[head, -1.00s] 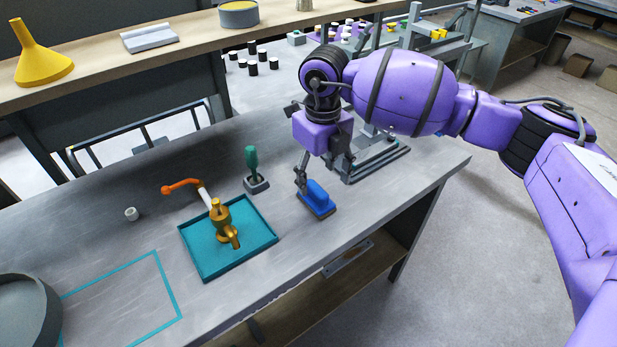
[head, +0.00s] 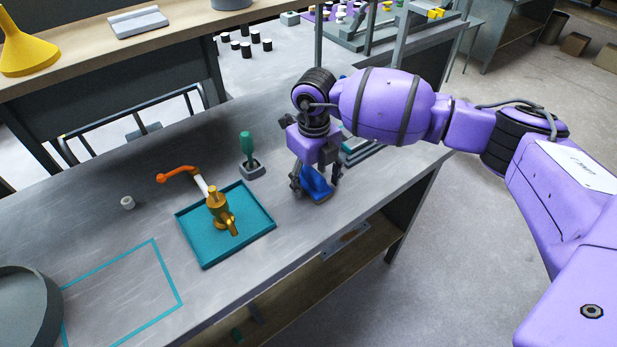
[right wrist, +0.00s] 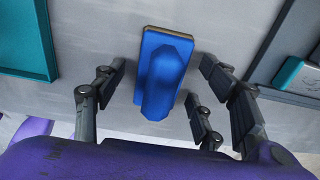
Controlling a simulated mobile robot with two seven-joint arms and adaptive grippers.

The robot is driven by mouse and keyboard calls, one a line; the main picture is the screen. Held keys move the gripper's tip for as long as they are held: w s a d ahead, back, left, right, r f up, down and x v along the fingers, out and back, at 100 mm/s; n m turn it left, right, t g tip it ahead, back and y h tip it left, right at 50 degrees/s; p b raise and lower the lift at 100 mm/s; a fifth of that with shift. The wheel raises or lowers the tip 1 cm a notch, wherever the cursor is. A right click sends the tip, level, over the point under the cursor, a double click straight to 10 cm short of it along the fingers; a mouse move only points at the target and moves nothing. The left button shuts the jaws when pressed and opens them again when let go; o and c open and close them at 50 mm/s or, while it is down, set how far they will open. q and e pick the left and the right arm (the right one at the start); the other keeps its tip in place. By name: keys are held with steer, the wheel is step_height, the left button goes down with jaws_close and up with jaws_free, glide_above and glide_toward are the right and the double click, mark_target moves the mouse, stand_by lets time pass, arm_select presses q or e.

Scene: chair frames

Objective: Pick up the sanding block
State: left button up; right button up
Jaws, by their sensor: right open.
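The sanding block (head: 316,186) is blue with a raised grip and a thin tan base. It lies on the grey workbench (head: 120,240), near the front edge in the head view. My right gripper (head: 315,185) is over it, pointing down, with fingers on either side. In the right wrist view the sanding block (right wrist: 162,72) lies between the spread fingers of the open right gripper (right wrist: 160,95), with visible gaps on both sides. My left gripper is not in view.
A teal tray (head: 258,232) with a brass valve (head: 220,208) stands left of the block. A green-handled tool (head: 247,150) stands upright in a small grey holder behind. A grey fixture (head: 365,150) is to the right. A teal outline marks clear bench at left.

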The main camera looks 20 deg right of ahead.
steer(key=c, duration=1.4)
steer(key=shift+r, duration=0.1)
steer(key=shift+w+r, duration=0.1)
steer(key=shift+r, duration=0.5)
steer(key=s+d+r, duration=0.1)
steer(key=s+r, duration=1)
steer(key=s, duration=0.3)
steer(key=shift+d+r, duration=0.15)
steer(key=shift+r, duration=0.15)
